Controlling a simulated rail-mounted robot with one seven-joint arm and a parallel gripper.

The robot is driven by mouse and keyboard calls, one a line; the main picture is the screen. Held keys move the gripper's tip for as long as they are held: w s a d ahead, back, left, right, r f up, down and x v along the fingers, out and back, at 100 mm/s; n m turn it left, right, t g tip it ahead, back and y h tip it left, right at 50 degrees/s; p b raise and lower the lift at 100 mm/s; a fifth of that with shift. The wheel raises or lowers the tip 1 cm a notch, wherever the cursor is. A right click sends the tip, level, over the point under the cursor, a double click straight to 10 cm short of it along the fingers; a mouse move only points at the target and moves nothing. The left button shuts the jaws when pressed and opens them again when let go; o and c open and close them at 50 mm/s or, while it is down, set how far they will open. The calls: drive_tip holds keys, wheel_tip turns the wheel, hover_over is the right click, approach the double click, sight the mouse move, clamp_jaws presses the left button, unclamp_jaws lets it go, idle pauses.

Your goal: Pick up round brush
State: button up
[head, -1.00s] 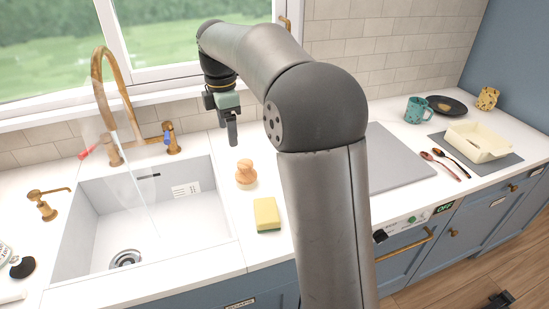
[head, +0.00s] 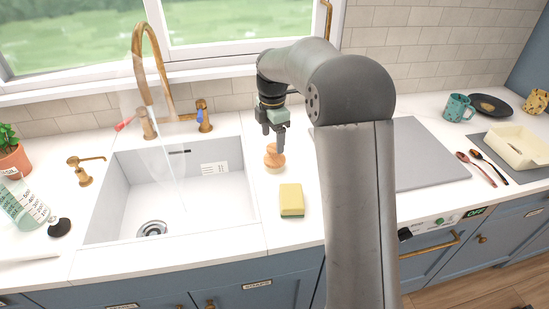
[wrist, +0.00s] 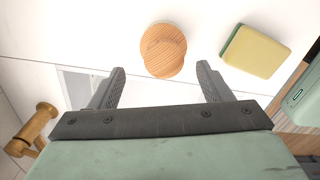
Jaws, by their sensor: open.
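The round brush (head: 274,157) is a wooden knob-topped brush standing on the white counter just right of the sink. In the wrist view the round brush (wrist: 162,50) lies ahead of the fingertips, between their lines. My gripper (head: 272,146) is open and empty, pointing down above and just behind the brush in the head view. In the wrist view my gripper (wrist: 161,75) has its two dark fingers wide apart, with white counter between them. I cannot tell the exact height of the fingertips above the brush.
A yellow-green sponge (head: 291,200) lies in front of the brush, and it also shows in the wrist view (wrist: 257,50). The sink (head: 182,190) with running brass faucet (head: 147,80) is at left. A grey board (head: 425,155) lies at right.

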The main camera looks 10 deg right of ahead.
sight(274, 156)
drive_tip(key=f, duration=0.3)
drive_tip(key=f+p, duration=0.1)
drive_tip(key=f, duration=0.1)
drive_tip(key=shift+s+d+f, duration=0.1)
drive_tip(key=shift+s+d, duration=0.05)
drive_tip(key=shift+d, duration=0.2)
drive_tip(key=c, duration=1)
drive_tip(key=shift+c, duration=0.3)
